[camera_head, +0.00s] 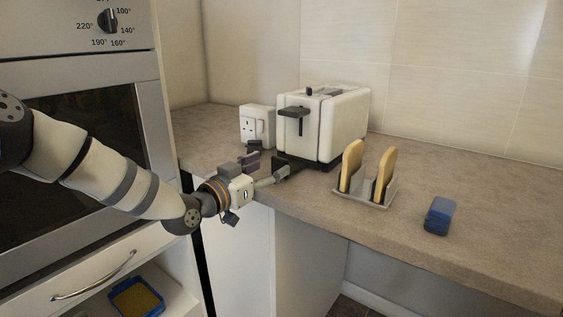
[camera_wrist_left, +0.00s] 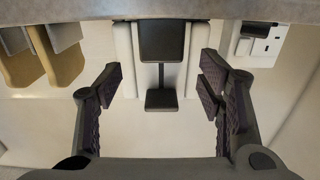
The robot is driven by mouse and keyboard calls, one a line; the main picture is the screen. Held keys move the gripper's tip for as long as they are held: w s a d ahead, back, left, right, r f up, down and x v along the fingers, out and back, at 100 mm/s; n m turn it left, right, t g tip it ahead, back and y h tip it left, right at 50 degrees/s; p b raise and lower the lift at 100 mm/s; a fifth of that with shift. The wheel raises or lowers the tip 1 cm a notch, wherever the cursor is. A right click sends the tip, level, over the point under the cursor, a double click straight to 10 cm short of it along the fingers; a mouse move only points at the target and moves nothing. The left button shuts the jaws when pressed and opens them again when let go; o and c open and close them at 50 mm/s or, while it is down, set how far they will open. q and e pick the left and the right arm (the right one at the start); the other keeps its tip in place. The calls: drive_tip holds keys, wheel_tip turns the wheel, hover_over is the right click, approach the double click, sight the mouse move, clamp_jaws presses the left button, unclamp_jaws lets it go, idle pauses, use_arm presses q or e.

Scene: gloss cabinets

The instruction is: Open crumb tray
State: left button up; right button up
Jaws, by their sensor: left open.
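The white toaster (camera_head: 340,125) stands on the counter against the back wall, with a black lever (camera_head: 293,111) on its front. My left gripper (camera_head: 267,166) is open and empty at the counter's front edge, before the toaster's lower front. The left wrist view is upside down. There, a dark block, seemingly the crumb tray's front (camera_wrist_left: 161,40), lies near the toaster's base, between and beyond the open fingers (camera_wrist_left: 162,82). The lever also shows there (camera_wrist_left: 161,99). In the head view the gripper partly hides the tray area, and I cannot tell how far the tray stands out. My right gripper is not in view.
A wall socket (camera_head: 254,127) is left of the toaster. A rack (camera_head: 350,197) with two toast slices (camera_head: 382,175) stands to its right, then a blue block (camera_head: 439,216). The oven (camera_head: 100,120) and an open drawer with a blue-and-yellow item (camera_head: 136,298) are at left.

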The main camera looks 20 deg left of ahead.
sight(278, 161)
use_arm(q)
drive_tip(key=x, duration=0.5)
drive_tip(key=shift+f+b, duration=0.25)
drive_tip(key=shift+b, duration=0.1)
drive_tip(key=shift+w+r, duration=0.25)
drive_tip(key=shift+w, duration=0.05)
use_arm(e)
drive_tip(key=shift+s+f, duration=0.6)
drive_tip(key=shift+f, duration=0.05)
